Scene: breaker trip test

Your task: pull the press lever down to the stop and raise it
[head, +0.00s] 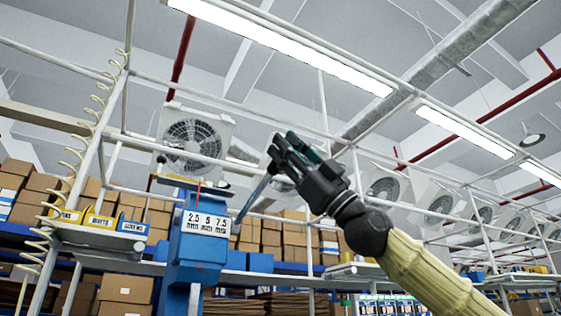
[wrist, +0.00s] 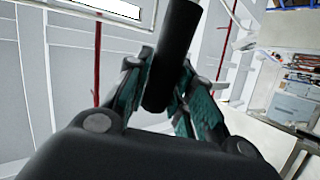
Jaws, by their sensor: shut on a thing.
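The blue press (head: 192,252) stands left of centre in the head view, with a white number plate reading 2.5, 5 and 7.5 on its front. Its blue press lever (head: 252,199) slants up and to the right from the press body. My gripper (head: 281,155) is at the raised upper end of the lever. In the wrist view a black cylindrical grip (wrist: 180,35) lies between the green-padded fingers of my gripper (wrist: 160,92), which are shut on it. The lever's pivot is not clearly visible.
White frame posts and rails surround the press. A small shelf (head: 100,238) with yellow and blue bins stands at left, beside a coiled hose (head: 73,155). Cardboard boxes (head: 125,290) fill racks behind. Space above the lever looks open below the ceiling lights.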

